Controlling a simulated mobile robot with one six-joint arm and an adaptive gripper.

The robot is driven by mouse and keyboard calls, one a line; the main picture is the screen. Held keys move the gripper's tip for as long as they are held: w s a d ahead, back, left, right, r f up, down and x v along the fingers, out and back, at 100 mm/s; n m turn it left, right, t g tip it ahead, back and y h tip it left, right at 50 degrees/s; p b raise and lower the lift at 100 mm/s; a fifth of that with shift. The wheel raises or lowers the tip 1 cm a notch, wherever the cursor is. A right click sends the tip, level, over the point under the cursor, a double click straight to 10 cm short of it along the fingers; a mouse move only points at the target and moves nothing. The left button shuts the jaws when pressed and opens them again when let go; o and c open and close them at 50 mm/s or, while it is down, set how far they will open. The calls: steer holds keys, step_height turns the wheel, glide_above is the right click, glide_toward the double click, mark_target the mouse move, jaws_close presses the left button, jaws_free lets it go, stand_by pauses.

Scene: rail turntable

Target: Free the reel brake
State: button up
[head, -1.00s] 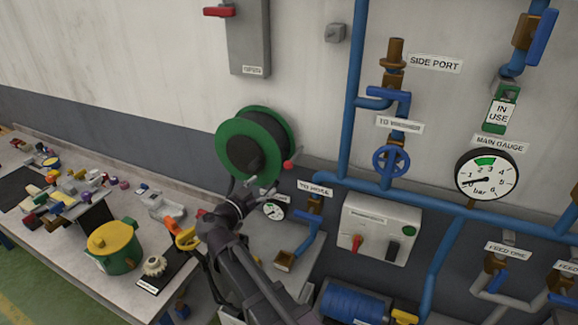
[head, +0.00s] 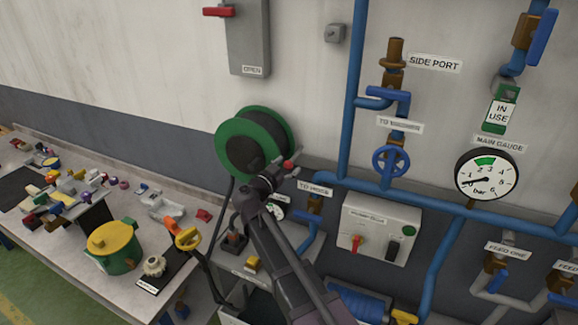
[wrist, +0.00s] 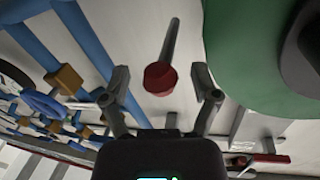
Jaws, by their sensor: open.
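The green hose reel (head: 227,148) with its dark drum hangs on the wall in the head view. Its green rim (wrist: 245,45) fills the right of the wrist view. The brake lever's red knob (head: 289,165) is at the reel's lower right. In the wrist view the red knob (wrist: 160,79) on its grey rod (wrist: 171,38) lies between my two fingers, with a gap on both sides. My gripper (wrist: 161,88) is open and holds nothing. In the head view my gripper (head: 278,174) is at the knob and partly hides the reel's lower right edge.
Blue pipes and the blue handwheel (head: 391,160) are close on the right. A pump control box (head: 378,226) is below them. The bench (head: 75,258) at left carries a green and yellow pot (head: 115,246) and loose parts.

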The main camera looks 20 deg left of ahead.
steer(key=shift+w, duration=0.15)
jaws_close()
